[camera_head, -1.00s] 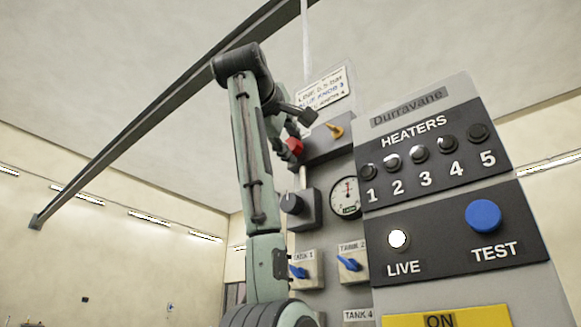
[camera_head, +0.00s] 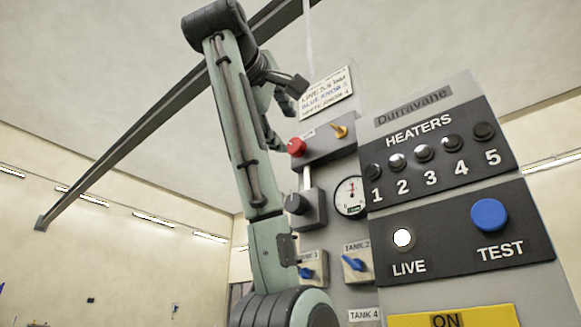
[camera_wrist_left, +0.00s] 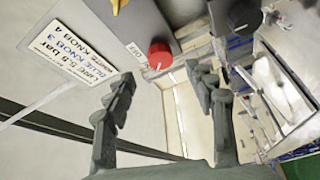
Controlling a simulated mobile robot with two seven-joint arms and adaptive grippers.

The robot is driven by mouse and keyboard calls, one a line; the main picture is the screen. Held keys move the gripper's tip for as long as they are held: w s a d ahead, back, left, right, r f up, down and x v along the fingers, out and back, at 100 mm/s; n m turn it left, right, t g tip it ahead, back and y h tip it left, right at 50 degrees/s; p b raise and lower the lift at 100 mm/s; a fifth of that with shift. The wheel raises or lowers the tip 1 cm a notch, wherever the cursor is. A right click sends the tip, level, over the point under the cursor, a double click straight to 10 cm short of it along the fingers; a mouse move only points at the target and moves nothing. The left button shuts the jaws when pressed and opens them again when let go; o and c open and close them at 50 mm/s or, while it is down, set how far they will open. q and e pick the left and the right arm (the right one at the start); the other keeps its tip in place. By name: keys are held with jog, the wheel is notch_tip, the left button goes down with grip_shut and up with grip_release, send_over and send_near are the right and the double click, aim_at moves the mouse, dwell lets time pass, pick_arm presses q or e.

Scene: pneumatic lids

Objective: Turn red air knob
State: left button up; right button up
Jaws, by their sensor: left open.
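The red knob (camera_head: 297,147) sits on the left end of a grey box (camera_head: 338,140) at the upper left of the panel. In the left wrist view the red knob (camera_wrist_left: 159,54) is beyond the fingertips, near the top middle. My left gripper (camera_wrist_left: 160,92) is open and empty, its two fingers apart. In the head view my left gripper (camera_head: 283,92) is above and left of the red knob, not touching it. Its fingers are partly hidden by the arm there. My right gripper is not in view.
A yellow knob (camera_head: 340,131) is right of the red one. A black knob (camera_head: 297,203), a pressure gauge (camera_head: 350,197) and blue tank knobs (camera_head: 354,263) sit below. A label sign (camera_head: 326,92) is above. The heaters panel (camera_head: 424,150) stands to the right.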

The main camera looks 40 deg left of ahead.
pick_arm(q)
jog(key=v, duration=0.4)
jog(key=shift+s+f, duration=0.1)
jog(key=shift+s, duration=0.15)
dwell(0.4)
